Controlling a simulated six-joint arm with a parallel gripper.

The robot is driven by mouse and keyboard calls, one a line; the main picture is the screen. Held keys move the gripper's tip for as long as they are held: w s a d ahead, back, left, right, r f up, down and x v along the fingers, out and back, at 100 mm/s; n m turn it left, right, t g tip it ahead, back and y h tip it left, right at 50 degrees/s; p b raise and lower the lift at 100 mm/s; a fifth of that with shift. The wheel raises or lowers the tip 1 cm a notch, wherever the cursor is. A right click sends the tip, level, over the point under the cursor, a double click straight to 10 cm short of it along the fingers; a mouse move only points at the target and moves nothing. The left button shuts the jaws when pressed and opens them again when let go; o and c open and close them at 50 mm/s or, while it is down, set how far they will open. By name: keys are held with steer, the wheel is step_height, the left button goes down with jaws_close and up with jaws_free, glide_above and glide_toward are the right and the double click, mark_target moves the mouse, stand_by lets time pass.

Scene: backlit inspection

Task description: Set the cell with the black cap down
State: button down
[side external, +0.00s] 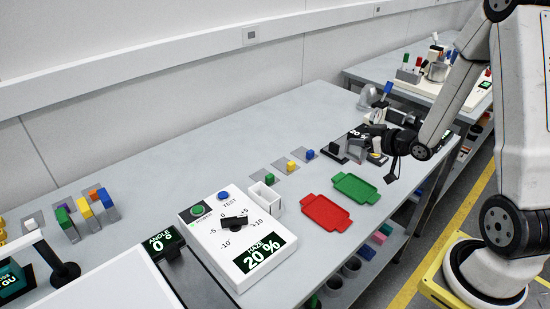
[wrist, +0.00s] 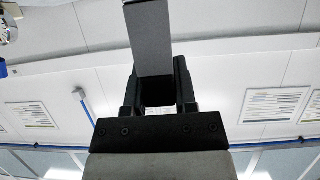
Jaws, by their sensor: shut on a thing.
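My gripper (side external: 372,140) is at the far right of the bench, low over its surface and beyond the green tray. In the wrist view its dark fingers (wrist: 158,88) are shut on a grey block, the cell (wrist: 148,38), which sticks out past the fingertips. Its cap cannot be made out in the wrist view. In the side view the held cell is small and partly hidden by the gripper, and I cannot tell whether it touches the bench. A small black piece (side external: 335,148) stands just left of the gripper.
Small pads with a blue (side external: 310,154), a yellow (side external: 291,166) and a green (side external: 269,178) piece run leftward. A green tray (side external: 357,188) and a red tray (side external: 326,213) lie in front. A white control panel (side external: 225,240) stands nearer.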

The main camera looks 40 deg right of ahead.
mark_target(364, 160)
steer(key=shift+s+f, duration=0.4)
steer(key=shift+s, duration=0.2)
steer(key=shift+s+f, duration=0.35)
steer(key=shift+s, duration=0.2)
steer(key=shift+f, duration=0.1)
steer(key=shift+f, duration=1.9)
steer(key=shift+f, duration=2)
steer(key=shift+f, duration=0.1)
steer(key=shift+c, duration=2)
jaws_free()
